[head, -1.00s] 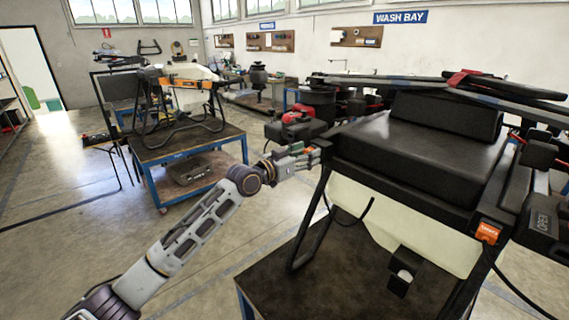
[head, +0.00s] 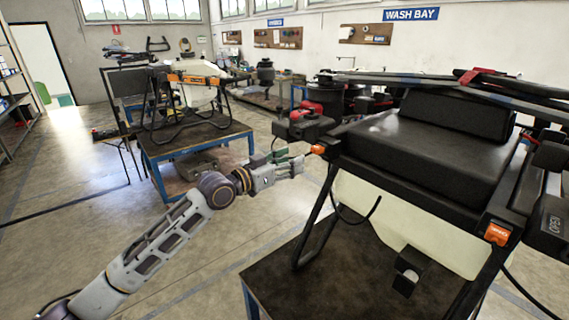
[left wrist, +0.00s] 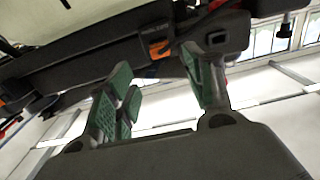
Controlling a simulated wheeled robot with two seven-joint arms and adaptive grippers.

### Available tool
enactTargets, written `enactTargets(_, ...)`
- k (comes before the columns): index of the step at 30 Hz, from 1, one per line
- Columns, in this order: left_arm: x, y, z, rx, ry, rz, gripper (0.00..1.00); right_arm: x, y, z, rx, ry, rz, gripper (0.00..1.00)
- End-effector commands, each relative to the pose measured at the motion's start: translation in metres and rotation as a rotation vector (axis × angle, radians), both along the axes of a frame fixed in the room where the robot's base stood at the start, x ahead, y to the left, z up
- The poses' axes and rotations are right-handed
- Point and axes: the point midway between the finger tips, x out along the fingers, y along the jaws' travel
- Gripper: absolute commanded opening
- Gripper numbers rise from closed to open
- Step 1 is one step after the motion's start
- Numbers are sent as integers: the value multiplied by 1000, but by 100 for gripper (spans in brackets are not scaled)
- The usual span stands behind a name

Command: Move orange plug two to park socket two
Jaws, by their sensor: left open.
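A small orange plug-like piece (head: 318,149) sits at the left corner of the black drone frame (head: 400,178); it also shows beyond my fingers in the left wrist view (left wrist: 160,48). I cannot tell its number. Another orange piece with a label (head: 497,233) is on the drone's near right corner; the label is unreadable. My left gripper (head: 300,164) is just left of the first orange piece and looks apart from it. Its green-padded fingers (left wrist: 160,90) are open, with nothing between them. No socket can be clearly made out. My right gripper is out of view.
The drone with its pale tank (head: 390,222) stands on a dark-topped bench (head: 320,280). A black cable loop (head: 372,212) hangs below the frame. A second drone (head: 190,95) stands on a blue-legged table (head: 200,138) behind.

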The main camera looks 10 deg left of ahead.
Motion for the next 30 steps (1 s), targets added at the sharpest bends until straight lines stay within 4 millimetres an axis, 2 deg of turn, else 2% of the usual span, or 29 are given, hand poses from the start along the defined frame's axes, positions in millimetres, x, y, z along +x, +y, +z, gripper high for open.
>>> enactTargets(9,-11,10,0,0,0,-1,53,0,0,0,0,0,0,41)
enactTargets(30,-12,11,0,0,0,-1,53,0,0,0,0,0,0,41)
